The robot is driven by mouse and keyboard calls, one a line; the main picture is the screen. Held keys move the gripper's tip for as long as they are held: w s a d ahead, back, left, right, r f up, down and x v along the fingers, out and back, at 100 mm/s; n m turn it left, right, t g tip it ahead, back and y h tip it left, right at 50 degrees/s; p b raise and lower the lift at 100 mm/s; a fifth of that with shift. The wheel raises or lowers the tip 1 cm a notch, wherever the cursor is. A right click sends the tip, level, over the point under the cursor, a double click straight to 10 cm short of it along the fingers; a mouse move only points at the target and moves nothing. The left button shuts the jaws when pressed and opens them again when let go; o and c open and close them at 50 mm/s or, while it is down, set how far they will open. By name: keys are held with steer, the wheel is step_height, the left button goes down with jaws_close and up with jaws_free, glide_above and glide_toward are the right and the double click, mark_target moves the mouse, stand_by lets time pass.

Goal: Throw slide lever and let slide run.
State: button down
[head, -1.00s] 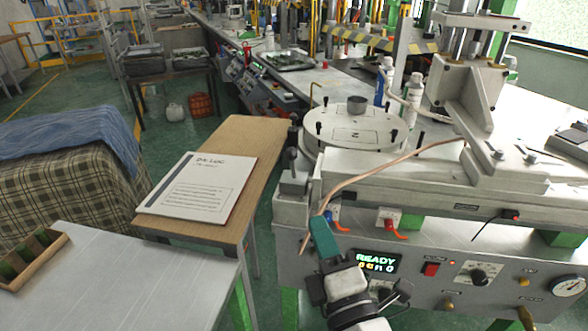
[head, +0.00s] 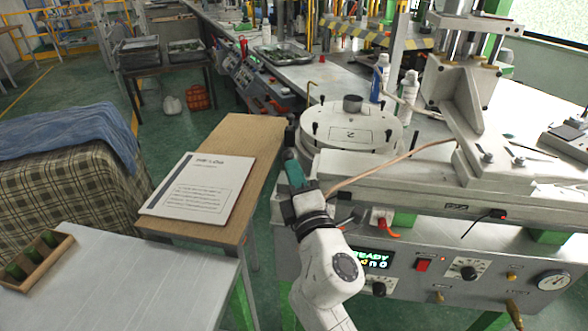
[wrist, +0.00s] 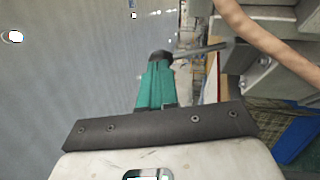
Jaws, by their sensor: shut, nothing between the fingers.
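The lever with a black knob (head: 291,132) stands at the left end of the machine's slide bed, beside the round white plate. In the wrist view a dark knob (wrist: 161,54) on a metal rod (wrist: 205,49) lies just beyond my fingertips. My gripper (head: 290,156) has green fingers, shut and empty, at the lever just below its knob in the head view. The fingers (wrist: 154,82) also show in the wrist view; I cannot tell whether they touch the lever. The arm hides the lever's foot and part of the panel.
The round white plate (head: 350,131) carries several black pins. A copper hose (head: 395,165) passes close right of my gripper. A lit display (head: 371,259) and red-orange valve handle (head: 386,226) are on the front. A wooden table with a booklet (head: 198,184) stands left.

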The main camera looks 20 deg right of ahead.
steer(key=shift+w, duration=0.2)
steer(key=shift+r+p, duration=0.2)
steer(key=shift+p, duration=0.1)
